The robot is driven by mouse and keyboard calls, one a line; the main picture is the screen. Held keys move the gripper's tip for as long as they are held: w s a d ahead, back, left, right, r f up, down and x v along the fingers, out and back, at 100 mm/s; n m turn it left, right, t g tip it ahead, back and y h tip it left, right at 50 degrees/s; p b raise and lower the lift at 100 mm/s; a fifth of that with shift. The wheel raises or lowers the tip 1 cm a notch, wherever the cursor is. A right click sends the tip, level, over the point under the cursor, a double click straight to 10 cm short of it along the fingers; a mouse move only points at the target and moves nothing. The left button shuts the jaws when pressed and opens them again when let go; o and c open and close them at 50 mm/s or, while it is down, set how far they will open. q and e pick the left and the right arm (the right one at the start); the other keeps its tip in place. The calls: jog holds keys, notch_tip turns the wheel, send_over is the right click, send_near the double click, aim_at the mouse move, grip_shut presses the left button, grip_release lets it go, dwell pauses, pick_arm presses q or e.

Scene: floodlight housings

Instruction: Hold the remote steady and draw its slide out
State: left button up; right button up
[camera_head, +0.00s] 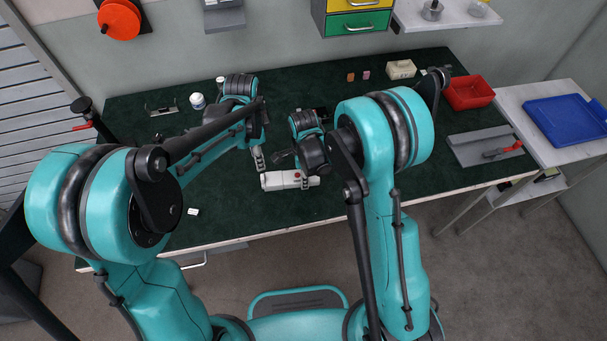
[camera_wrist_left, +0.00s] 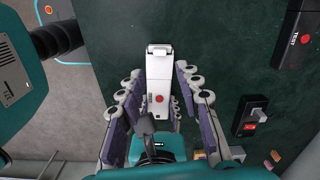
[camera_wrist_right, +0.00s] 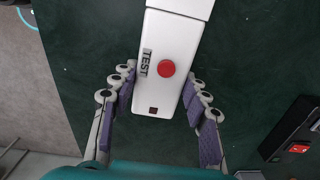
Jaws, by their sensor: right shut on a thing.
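The white remote (camera_head: 285,180) lies on the dark green bench top near its front edge. Its red button (camera_wrist_right: 166,68), TEST label and a small dark window show in the right wrist view. A seam crosses the body near the top of that view, and the part beyond it (camera_wrist_right: 185,7) is cut off. My right gripper (camera_wrist_right: 163,76) is shut on the remote, one finger along each long side. My left gripper (camera_wrist_left: 155,76) is open and empty, its fingers apart on either side of the remote's far part (camera_wrist_left: 158,60) in the left wrist view; contact does not show.
A small white piece (camera_head: 193,211) lies left of the remote. A white jar (camera_head: 197,101) stands at the back left. A dark box with a red switch (camera_wrist_left: 250,117) is nearby. Bench front is mostly clear.

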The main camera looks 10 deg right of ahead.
dwell(0.4)
pick_arm(q)
jog(key=shift+o, duration=0.9)
jog(key=shift+a, duration=0.1)
jog(key=m+h, duration=0.3)
jog(key=h, duration=0.1)
send_near(262, 177)
jog(key=x, duration=0.9)
jog(key=shift+a, duration=0.1)
grip_shut()
